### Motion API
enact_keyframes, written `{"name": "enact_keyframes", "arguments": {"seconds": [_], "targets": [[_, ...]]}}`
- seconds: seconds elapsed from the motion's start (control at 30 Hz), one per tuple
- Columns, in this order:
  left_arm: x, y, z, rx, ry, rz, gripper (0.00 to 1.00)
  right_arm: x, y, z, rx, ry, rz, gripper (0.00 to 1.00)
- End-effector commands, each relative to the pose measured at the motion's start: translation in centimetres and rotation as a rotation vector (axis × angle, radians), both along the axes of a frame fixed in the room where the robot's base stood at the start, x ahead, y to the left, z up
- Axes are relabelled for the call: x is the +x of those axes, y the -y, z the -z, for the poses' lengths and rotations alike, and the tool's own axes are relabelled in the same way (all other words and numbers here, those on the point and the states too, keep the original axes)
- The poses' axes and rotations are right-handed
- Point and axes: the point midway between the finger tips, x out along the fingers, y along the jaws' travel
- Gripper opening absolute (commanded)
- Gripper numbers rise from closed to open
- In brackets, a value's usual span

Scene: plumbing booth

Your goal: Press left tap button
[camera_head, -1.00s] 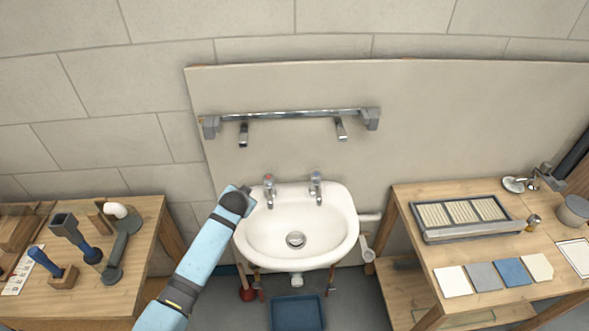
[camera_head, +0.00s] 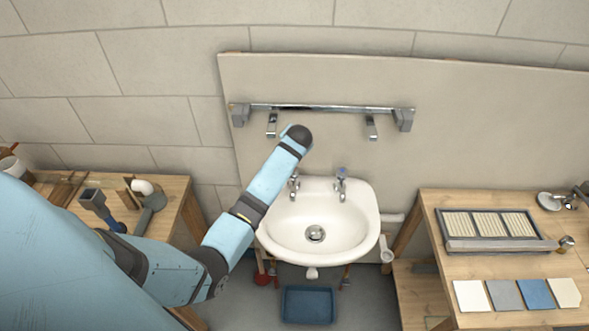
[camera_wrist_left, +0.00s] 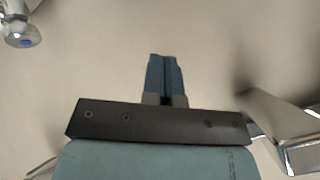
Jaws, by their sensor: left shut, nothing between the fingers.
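The left tap (camera_head: 294,187) stands at the back left of the white basin (camera_head: 345,242) in the head view. My left forearm passes just above it and hides its top. The right tap (camera_head: 341,184) has a blue button and stands clear of the arm. A blue-buttoned tap (camera_wrist_left: 22,35) also shows at the upper left of the wrist view. My left gripper (camera_wrist_left: 165,62) is shut and empty in the wrist view, in front of the pale wall panel. In the head view its fingers are hidden behind the dark wrist end. My right gripper is out of view.
A chrome rail (camera_head: 320,108) with two hanging brackets is on the panel (camera_head: 480,120) above the basin, close to my wrist. A blue tray (camera_head: 307,305) lies on the floor.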

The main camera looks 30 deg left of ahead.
Motion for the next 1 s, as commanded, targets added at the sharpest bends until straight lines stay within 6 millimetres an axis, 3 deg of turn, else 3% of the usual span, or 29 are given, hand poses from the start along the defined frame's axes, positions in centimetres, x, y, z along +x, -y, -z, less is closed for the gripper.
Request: {"name": "enact_keyframes", "arguments": {"seconds": [0.37, 0.67, 1.0], "targets": [[0.0, 0.0, 2.7, -0.001, 0.0, 0.001, 0.0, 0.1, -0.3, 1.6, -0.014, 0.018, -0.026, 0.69], [0.0, 0.0, 7.1, -0.001, 0.001, 0.001, 0.0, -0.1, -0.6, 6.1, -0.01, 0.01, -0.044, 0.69], [0.0, 0.0, 8.8, 0.0, 0.001, 0.001, 0.0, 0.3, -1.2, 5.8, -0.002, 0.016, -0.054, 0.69]]}}
